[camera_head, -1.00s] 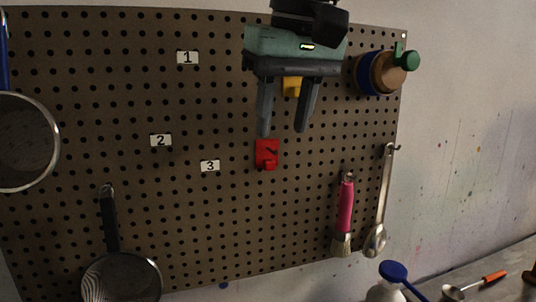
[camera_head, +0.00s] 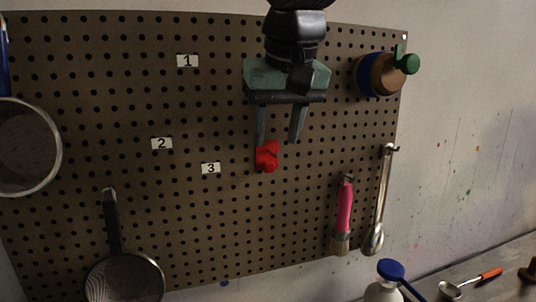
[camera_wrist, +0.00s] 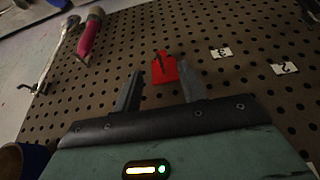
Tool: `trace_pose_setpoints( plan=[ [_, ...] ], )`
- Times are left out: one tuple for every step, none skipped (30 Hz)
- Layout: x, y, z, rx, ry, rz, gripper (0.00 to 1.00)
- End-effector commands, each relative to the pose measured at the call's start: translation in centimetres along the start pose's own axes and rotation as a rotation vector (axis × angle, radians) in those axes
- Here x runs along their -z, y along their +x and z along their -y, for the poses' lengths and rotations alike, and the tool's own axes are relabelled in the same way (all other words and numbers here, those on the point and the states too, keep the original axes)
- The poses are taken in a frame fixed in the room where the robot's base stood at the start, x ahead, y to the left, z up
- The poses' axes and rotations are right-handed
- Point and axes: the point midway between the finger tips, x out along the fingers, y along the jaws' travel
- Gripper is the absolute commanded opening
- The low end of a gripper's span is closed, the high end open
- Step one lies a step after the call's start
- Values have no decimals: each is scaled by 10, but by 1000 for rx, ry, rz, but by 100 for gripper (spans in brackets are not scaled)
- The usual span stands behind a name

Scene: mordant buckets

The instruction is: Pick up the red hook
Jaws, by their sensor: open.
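The red hook (camera_head: 267,157) is mounted on the brown pegboard (camera_head: 200,220), right of the label 3. My gripper (camera_head: 279,140) is open, with its fingers pointing down, just above the hook in the head view. In the wrist view the red hook (camera_wrist: 164,68) shows just beyond the fingertips, between them and nearer the right one. My gripper (camera_wrist: 160,80) holds nothing there. I cannot tell how far the fingertips stand from the board.
Number labels 1 (camera_head: 187,61), 2 (camera_head: 162,143) and 3 (camera_head: 210,168) are left of the hook. A pink brush (camera_head: 344,210) and a metal spoon (camera_head: 382,200) hang at right. Strainers (camera_head: 124,278) hang at left. A brown-and-blue item (camera_head: 380,75) is upper right.

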Motion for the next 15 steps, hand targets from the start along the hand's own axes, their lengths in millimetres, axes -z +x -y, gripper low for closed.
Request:
trace_pose_setpoints(
  plan=[
    [0,3,0,-1,0,1,42],
    [0,5,0,-1,-1,2,42],
    [0,7,0,-1,-1,2,42],
    [0,8,0,-1,-1,2,42],
    [0,10,0,0,-1,2,42],
    [0,14,0,-1,-1,3,42],
    [0,18,0,-1,-1,4,42],
    [0,21,1,-1,-1,5,42],
    [1,27,1,-1,-1,5,42],
    [1,32,1,-2,-1,6,42],
    [1,36,1,-1,-1,5,42],
    [0,44,1,-1,0,5,42],
    [0,47,1,-1,0,4,42],
    [0,50,1,0,0,3,42],
    [0,54,1,0,0,2,42]
  ],
)
